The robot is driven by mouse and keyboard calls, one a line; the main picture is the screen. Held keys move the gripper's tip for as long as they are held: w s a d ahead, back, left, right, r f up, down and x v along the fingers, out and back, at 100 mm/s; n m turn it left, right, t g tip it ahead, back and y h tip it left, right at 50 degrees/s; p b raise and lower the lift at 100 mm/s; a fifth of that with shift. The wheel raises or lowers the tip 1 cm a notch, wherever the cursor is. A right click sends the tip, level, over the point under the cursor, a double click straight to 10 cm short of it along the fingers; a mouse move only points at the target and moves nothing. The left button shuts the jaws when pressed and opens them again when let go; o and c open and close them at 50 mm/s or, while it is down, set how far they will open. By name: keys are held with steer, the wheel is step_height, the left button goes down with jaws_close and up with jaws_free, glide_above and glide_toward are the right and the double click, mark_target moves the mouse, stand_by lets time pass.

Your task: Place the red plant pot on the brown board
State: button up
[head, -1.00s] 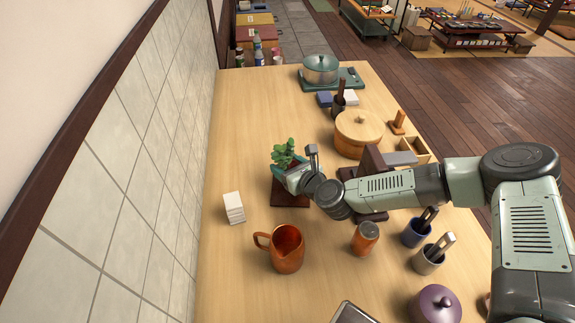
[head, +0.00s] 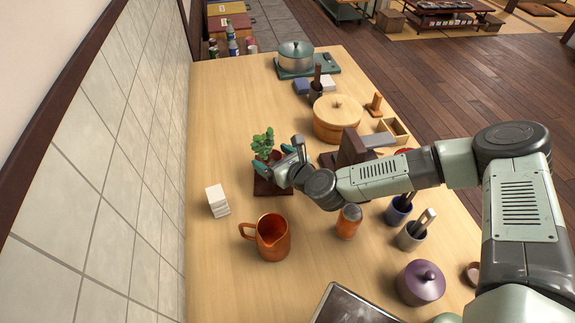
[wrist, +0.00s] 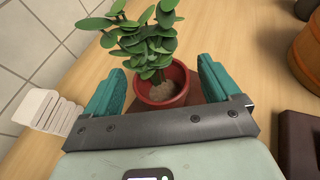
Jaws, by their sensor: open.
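The red plant pot (wrist: 162,84) holds a leafy green plant (head: 263,142). In the wrist view it stands upright, with the brown board (wrist: 206,92) showing beside and beneath it. In the head view the brown board (head: 272,187) lies flat on the table, and the pot is mostly hidden behind my gripper. My gripper (wrist: 160,88) is open, with one teal finger on each side of the pot. Gaps show between the fingers and the pot's rim. Whether the pot's base touches the board is hidden.
A copper pitcher (head: 272,238) stands in front of the board. A white block stack (head: 217,200) is to its left. A copper shaker (head: 348,222) and a dark brown stand (head: 352,147) are to the right. The table's left strip is clear.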

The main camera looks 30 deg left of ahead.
steer(key=v, duration=0.9)
steer(key=shift+r, duration=0.1)
